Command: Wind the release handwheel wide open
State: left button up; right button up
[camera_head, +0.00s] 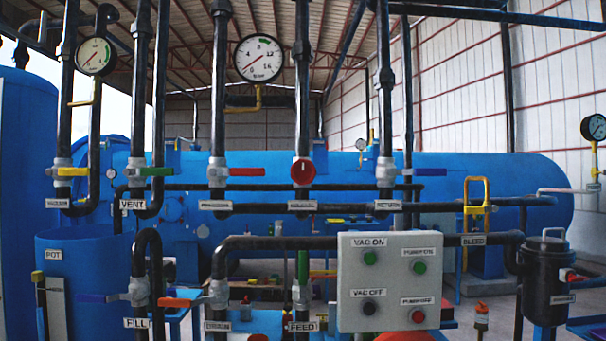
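A red round handwheel (303,171) sits on a dark vertical pipe near the middle of the view, face-on to me. A small white label (302,205) is on the pipe below it; its lettering is too small to read surely. A paler mark shows near the wheel's centre, but how far the wheel is turned cannot be told. Neither my left nor my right gripper is in view, and nothing covers the wheel.
A pressure gauge (258,59) hangs above left. A grey control box (390,282) stands below right. A blue tank (480,190) lies behind the pipes.

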aim_at(303, 172)
jog(key=i+l, duration=0.15)
jog(key=l, duration=0.2)
jog(key=i+l+z, duration=0.1)
jog(key=l, duration=0.3)
jog(key=i+l, duration=0.2)
jog(key=l, duration=0.15)
jog(key=i+l, duration=0.2)
jog(key=l, duration=0.15)
jog(key=z, duration=0.05)
